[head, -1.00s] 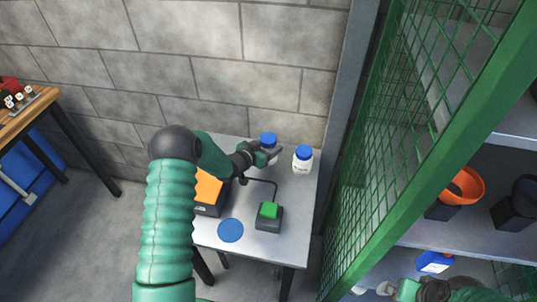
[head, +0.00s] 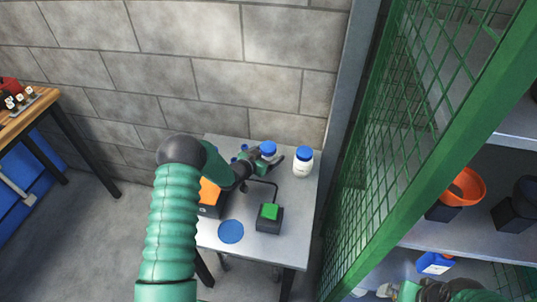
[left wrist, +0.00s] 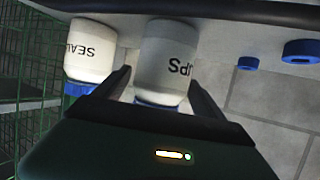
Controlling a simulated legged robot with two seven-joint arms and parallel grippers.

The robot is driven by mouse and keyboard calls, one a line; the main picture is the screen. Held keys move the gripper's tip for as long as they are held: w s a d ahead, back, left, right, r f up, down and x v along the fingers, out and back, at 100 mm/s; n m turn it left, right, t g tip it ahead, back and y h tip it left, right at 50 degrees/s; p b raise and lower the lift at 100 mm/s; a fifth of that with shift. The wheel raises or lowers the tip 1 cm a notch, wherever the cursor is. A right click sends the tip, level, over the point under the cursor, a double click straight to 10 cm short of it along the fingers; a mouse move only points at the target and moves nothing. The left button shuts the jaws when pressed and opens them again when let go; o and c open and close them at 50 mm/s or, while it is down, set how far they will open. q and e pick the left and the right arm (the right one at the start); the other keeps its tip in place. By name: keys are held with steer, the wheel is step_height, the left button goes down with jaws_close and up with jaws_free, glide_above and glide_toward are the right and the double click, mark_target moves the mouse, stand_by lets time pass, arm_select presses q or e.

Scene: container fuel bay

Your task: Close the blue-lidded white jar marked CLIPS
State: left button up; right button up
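My left gripper (head: 268,160) is at this jar, with one dark finger on each side. In the left wrist view the gripper (left wrist: 160,78) is open, with a narrow gap beside the left finger. Its palm hides part of the lid. My right gripper (head: 435,290) is at the lower right edge, its fingers unclear.
A second blue-lidded white jar (head: 303,164), lettered "SEAL" (left wrist: 88,50), stands close on the right. A black box with a green top (head: 269,217), a blue disc (head: 231,231) and an orange-topped box (head: 208,192) are nearer. Green mesh (head: 375,190) bounds the right side.

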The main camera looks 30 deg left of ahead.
arm_select(q)
steer(key=shift+o, duration=0.2)
steer(key=shift+r, duration=0.15)
steer(key=v, duration=1.2)
